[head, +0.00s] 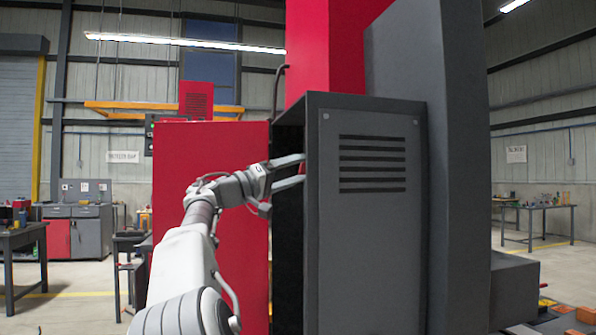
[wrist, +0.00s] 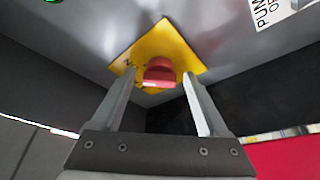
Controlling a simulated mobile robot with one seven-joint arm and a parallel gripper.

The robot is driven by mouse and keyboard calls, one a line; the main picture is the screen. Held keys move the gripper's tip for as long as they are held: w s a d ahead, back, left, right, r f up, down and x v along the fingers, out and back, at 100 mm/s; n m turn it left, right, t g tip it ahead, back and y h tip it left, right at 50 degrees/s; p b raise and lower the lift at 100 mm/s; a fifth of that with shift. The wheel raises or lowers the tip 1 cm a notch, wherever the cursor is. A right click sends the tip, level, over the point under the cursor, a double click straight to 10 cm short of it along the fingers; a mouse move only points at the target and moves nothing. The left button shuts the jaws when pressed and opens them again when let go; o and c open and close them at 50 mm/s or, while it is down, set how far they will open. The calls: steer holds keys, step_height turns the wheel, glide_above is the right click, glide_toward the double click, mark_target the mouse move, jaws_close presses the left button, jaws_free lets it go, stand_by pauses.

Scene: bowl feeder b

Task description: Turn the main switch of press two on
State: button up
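The main switch, a red knob (wrist: 159,72) on a square yellow plate (wrist: 160,40), is on a grey panel in the wrist view. Part of its lettering shows, but I cannot tell the knob's on or off position. My gripper (wrist: 158,80) is open, its two fingers pointing at the plate on either side of the knob. I cannot tell whether they touch it.
A white label (wrist: 280,10) with partly cut-off lettering and a green part (wrist: 54,1) are on the same panel. A large red panel (head: 235,180) stands left of the cabinet opening. Dark walls flank my gripper. Workbenches stand farther back on both sides.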

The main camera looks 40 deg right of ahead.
steer(key=shift+a, duration=0.1)
steer(key=v, duration=1.7)
steer(key=shift+a, duration=0.1)
